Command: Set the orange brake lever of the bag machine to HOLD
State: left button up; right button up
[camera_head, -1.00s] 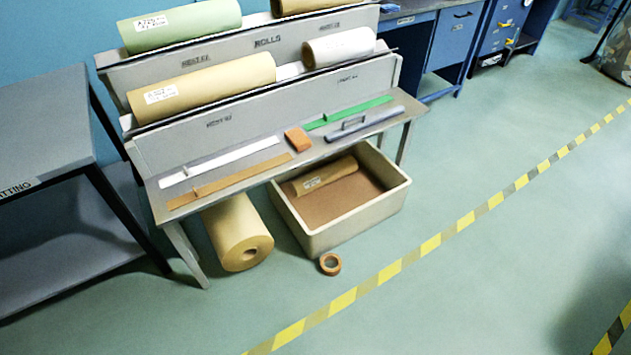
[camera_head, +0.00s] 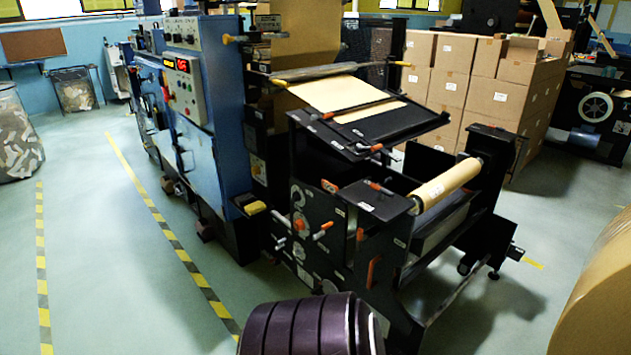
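The bag machine (camera_head: 220,130) stands in the middle of the head view, with a blue cabinet at the left and a black unwind frame (camera_head: 325,235) at the front. Several small orange handles show on the frame: one on the side plate (camera_head: 323,230), one standing upright lower down (camera_head: 372,271), and one on its upper edge (camera_head: 330,186). I cannot tell which is the brake lever, and the HOLD marking is too small to read. A kraft roll (camera_head: 445,184) lies across the frame. Neither of my grippers is in view.
A dark purple ribbed rounded shape (camera_head: 310,326) fills the bottom middle; I cannot tell what it is. A large brown roll (camera_head: 600,290) stands at the right edge. Cartons (camera_head: 450,85) are stacked behind. Green floor with yellow-black tape (camera_head: 170,235) is open at left.

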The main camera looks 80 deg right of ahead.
aim_at(317, 235)
jog(key=z, duration=2.85)
